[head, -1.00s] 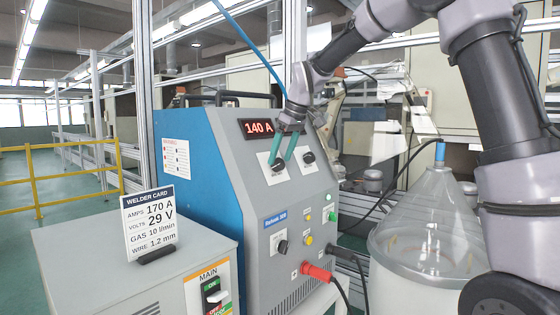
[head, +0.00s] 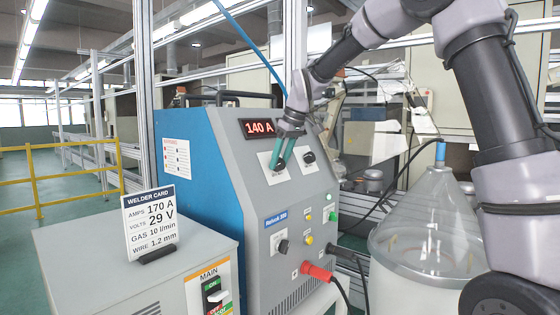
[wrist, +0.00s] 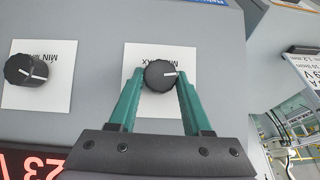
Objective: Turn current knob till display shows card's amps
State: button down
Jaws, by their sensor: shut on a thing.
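The welder's red display (head: 259,128) reads 140 A in the head view. The welder card (head: 150,220) stands upright on the grey cabinet at the left and says AMPS 170 A, VOLTS 29 V. My gripper (head: 281,164) is at the left knob of the panel. In the wrist view, its two green fingers (wrist: 160,82) are shut on the sides of this black knob (wrist: 160,75), over a white MIN/MAX label that appears upside down.
A second black knob (head: 308,157) sits to the right; it also shows in the wrist view (wrist: 27,70). A third knob (head: 283,246) is lower down. Red plug (head: 317,272), cables and a clear cone (head: 430,220) are nearby. A red display (wrist: 30,164) is cut off in the wrist view.

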jog(key=m, duration=0.1)
jog(key=m+g+y, duration=0.2)
jog(key=shift+w+d, duration=0.25)
jog(key=shift+d+f+m+g+y, duration=0.1)
jog(key=shift+m+g+y, duration=0.6)
jog(key=shift+m+y, duration=0.9)
jog(key=shift+m, duration=0.3)
jog(key=shift+c, duration=1.7)
grip_release()
jog(key=shift+d, duration=0.1)
